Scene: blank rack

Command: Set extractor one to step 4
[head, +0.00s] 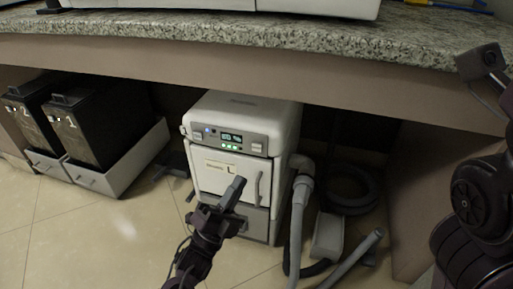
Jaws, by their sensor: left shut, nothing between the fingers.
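The extractor (218,177) is a white cabinet on the floor under the counter, with a label on its front whose mark I cannot read for sure. Its grey control panel (208,136) near the top has a small lit display (231,137), a blue light at left, green lights below the display, and pale buttons at both sides. The display digits are too small to read. My left gripper (238,183) is shut and empty, in front of the extractor's door, below the panel and left of the door handle. My right arm stands at the right edge; its fingers do not show.
A granite counter (270,36) overhangs the extractor. A grey hose (298,215) and a loose tube (352,262) lie to its right.

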